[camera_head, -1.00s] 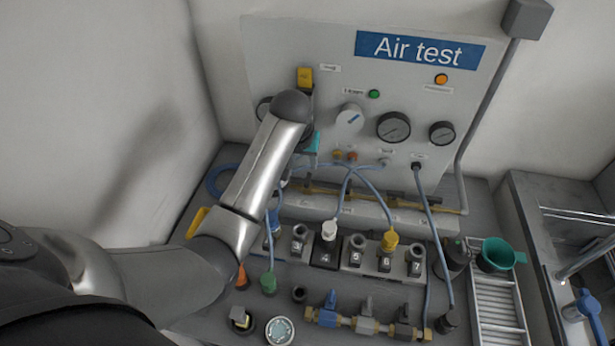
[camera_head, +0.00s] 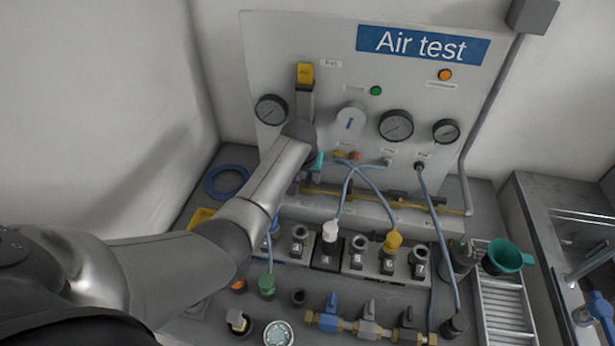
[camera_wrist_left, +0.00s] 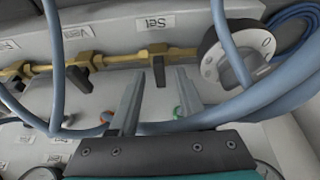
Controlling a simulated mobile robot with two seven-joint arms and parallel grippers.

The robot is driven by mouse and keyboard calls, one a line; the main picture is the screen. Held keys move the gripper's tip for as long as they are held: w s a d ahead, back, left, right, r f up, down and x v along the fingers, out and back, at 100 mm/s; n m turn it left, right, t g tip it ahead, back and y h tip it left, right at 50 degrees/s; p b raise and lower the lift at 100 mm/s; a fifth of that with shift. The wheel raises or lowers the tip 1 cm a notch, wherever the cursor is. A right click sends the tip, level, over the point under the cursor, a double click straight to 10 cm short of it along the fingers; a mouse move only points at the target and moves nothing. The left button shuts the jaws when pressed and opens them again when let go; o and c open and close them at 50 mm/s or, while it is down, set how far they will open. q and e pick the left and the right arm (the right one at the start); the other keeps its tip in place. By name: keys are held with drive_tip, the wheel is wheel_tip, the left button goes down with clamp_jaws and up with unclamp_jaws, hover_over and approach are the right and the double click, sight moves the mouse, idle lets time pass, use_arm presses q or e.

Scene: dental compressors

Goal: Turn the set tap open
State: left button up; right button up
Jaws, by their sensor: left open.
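The set tap (camera_wrist_left: 159,70) shows in the left wrist view as a small black handle on a brass pipe, beside the "Set" label. The handle points across the pipe. My left gripper (camera_wrist_left: 160,76) is open, its two grey fingers apart on either side of the handle in the picture. I cannot tell whether either finger touches it. In the head view only part of my left gripper (camera_head: 318,160) shows, low on the panel at the brass pipe (camera_head: 365,197). My arm covers much of that area, and I cannot pick out the set tap there.
Blue hoses (camera_wrist_left: 55,70) loop close around the fingers. A round white knob (camera_wrist_left: 235,52) with a dark rim stands right of them. Another black tap handle (camera_wrist_left: 78,78) sits left, near "Vent". Numbered sockets (camera_head: 357,258) with plugs line the bench below the panel (camera_head: 285,40).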

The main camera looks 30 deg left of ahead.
use_arm(q)
drive_tip(key=shift+c, duration=0.2)
clamp_jaws()
idle(0.5)
